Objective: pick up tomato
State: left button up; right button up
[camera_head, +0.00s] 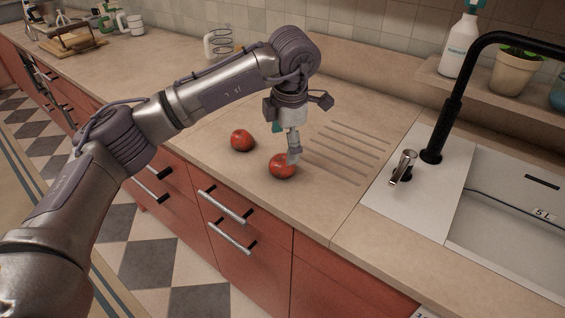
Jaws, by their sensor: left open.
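Two red tomatoes rest on the beige countertop (220,170). One tomato (242,140) lies to the left and a little farther back. The other tomato (281,168) lies nearer the front edge, beside the drain grooves. My left gripper (293,158) points down with its fingers at the nearer tomato, covering part of its right side. It is open. I cannot tell whether the fingers touch the tomato. My right gripper is not in view.
A sink (510,225) with a black faucet (455,100) is at the right. A white bottle (459,45) and a plant pot (513,73) stand on a raised ledge behind. A wire-handled mug (218,44) stands by the back wall. The counter left of the tomatoes is clear.

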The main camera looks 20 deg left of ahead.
aim_at(284, 159)
pick_arm(q)
jog(key=shift+w+a+f, duration=0.1)
jog(key=shift+w+f, duration=0.1)
jog(key=shift+f, duration=0.35)
jog(key=shift+w+f, duration=0.15)
jog(key=shift+f, duration=0.35)
jog(key=shift+s+f+p, duration=0.1)
jog(key=shift+f+p, duration=0.25)
jog(key=shift+f, duration=0.2)
jog(key=f, duration=0.2)
jog(key=f+p, duration=0.1)
jog(key=shift+w+a+f, duration=0.2)
jog(key=shift+w+f, duration=0.05)
jog(key=shift+f, duration=0.3)
jog(key=shift+c, duration=0.4)
jog(key=c, duration=1.1)
jog(key=shift+c, duration=0.6)
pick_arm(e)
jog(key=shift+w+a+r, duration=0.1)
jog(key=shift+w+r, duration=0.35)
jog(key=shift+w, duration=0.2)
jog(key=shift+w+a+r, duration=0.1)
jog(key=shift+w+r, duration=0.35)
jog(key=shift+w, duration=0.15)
pick_arm(q)
jog(key=shift+w+r, duration=0.1)
